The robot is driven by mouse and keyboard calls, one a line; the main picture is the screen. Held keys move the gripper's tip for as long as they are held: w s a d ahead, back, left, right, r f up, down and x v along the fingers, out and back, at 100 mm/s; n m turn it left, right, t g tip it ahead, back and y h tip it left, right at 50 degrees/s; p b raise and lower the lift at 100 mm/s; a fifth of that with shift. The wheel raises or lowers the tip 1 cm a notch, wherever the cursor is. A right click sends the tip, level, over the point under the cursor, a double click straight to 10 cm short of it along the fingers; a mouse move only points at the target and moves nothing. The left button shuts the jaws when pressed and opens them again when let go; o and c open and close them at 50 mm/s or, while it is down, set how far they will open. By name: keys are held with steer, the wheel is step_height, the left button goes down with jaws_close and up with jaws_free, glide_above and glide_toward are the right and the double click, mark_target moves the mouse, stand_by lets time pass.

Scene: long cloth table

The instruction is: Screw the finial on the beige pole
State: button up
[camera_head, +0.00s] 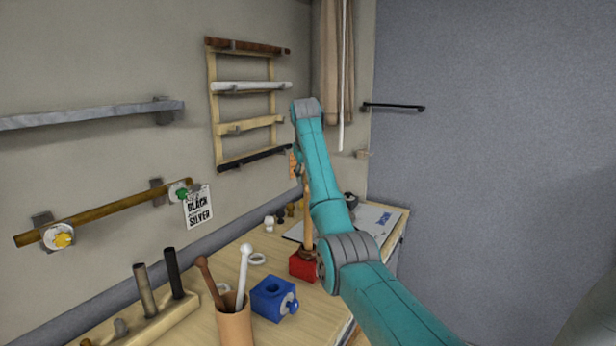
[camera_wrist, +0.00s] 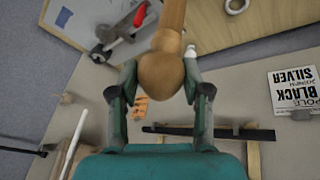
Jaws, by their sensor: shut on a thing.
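A beige pole (camera_head: 307,215) stands upright in a red block (camera_head: 302,266) on the table, beside my arm. My gripper (camera_head: 298,168) is at the pole's upper end, mostly hidden by my arm in the head view. In the wrist view, my gripper (camera_wrist: 160,80) has its two fingers on either side of a rounded wooden finial (camera_wrist: 162,74) and is shut on it. The finial is in line with the pole's shaft (camera_wrist: 173,18). I cannot tell whether any gap or thread shows between them.
A wall rack (camera_head: 247,126) holds several poles behind my arm. A blue block (camera_head: 272,299), a cup of sticks (camera_head: 234,325) and a wooden holder (camera_head: 150,322) with dark pegs stand at the front. The grey wall side at right is clear.

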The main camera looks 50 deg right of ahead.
steer(key=m+g, duration=0.1)
steer(key=m, duration=0.1)
steer(key=m+g, duration=0.1)
steer(key=m, duration=0.2)
steer(key=shift+h, duration=0.4)
steer(key=m+g, duration=0.1)
steer(key=m, duration=0.2)
steer(key=shift+m+g, duration=0.3)
steer(key=o, duration=1.2)
steer(key=shift+s, duration=0.1)
steer(key=shift+c, duration=0.2)
